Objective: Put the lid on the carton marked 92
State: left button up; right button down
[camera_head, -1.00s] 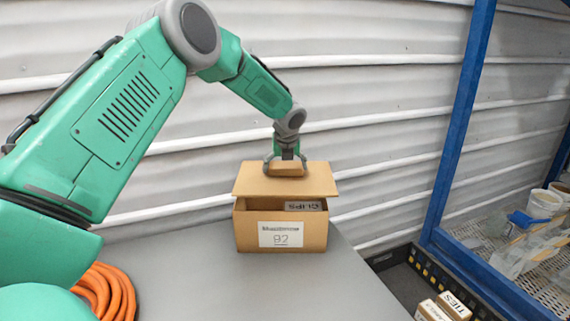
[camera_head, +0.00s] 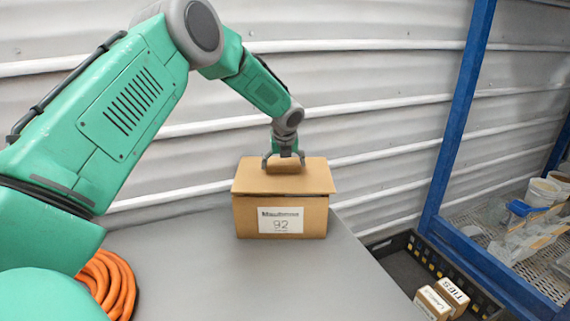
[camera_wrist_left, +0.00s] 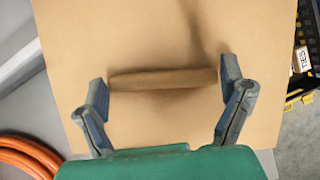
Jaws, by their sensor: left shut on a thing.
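The carton marked 92 (camera_head: 281,222) stands upright on the grey table, its white label facing me. The carton's contents are hidden. My left gripper (camera_head: 284,161) is above the lid, shut on its handle. In the left wrist view the handle (camera_wrist_left: 165,79) is a brown bar between my two fingertips, and the flat lid (camera_wrist_left: 160,25) fills most of the picture. My right gripper is in neither view.
The grey table (camera_head: 270,280) is clear in front of the carton. A coiled orange hose (camera_head: 113,285) lies at the left. A black crate (camera_head: 405,262) with small boxes (camera_head: 441,298) is at the right, near a blue-framed rack (camera_head: 458,120) holding tubs. A corrugated wall is behind.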

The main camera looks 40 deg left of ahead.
pick_arm(q)
jog(key=shift+s+a+f+p, duration=0.1)
jog(key=shift+a+f+p, duration=0.1)
jog(key=shift+a, duration=0.45)
jog(key=shift+a+f+p, duration=0.15)
jog(key=shift+a, duration=0.45)
jog(key=shift+d+r, duration=0.15)
jog(key=shift+d, duration=0.35)
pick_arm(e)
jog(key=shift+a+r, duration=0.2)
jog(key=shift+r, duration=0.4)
pick_arm(q)
jog(key=shift+a, duration=0.15)
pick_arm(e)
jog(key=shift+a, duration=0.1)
